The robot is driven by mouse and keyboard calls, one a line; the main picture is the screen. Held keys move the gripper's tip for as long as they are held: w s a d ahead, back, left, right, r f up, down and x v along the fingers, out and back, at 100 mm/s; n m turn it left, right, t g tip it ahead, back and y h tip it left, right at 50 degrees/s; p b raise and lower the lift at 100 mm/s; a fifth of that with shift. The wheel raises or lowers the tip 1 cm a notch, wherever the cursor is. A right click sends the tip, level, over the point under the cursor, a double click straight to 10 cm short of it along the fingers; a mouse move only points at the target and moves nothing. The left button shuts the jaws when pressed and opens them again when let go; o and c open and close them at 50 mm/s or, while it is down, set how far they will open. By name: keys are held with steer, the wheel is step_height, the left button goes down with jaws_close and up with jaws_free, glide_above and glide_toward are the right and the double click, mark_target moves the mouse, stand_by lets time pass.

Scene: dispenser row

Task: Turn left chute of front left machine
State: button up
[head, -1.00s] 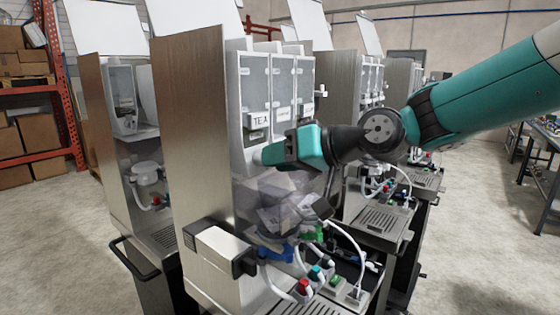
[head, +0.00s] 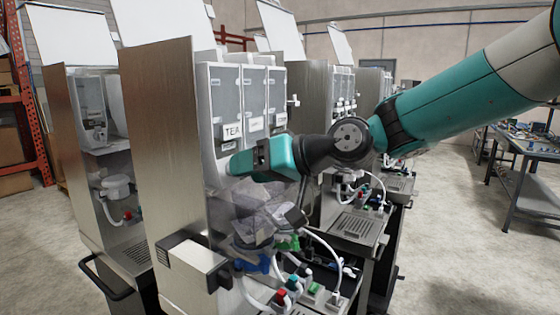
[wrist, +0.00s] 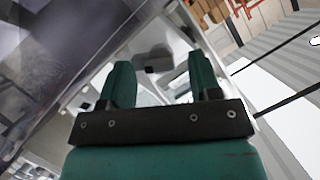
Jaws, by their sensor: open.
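The nearest dispenser machine (head: 175,150) stands at front left, with several tall grey canisters in a row. Its left canister (head: 226,95) bears a TEA label (head: 232,131). My teal gripper (head: 235,165) is at the lower front of this canister, above the clear mixing bowls. The gripper hides the area under the TEA label, so I cannot make out the left chute in the head view. In the wrist view my gripper (wrist: 158,70) has its two fingers apart. A small dark block (wrist: 158,62) shows between and beyond them; I cannot tell whether it is part of the chute.
Clear bowls (head: 255,215), blue and green valves and white hoses sit below the gripper. A white box (head: 190,262) with black ends juts from the machine's front left. More machines stand to the left and behind. A worktable (head: 530,190) is at right, with open floor before it.

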steer(key=shift+d, duration=0.15)
steer(key=b+v, duration=0.5)
steer(key=v, duration=1.2)
steer(key=shift+s, duration=0.2)
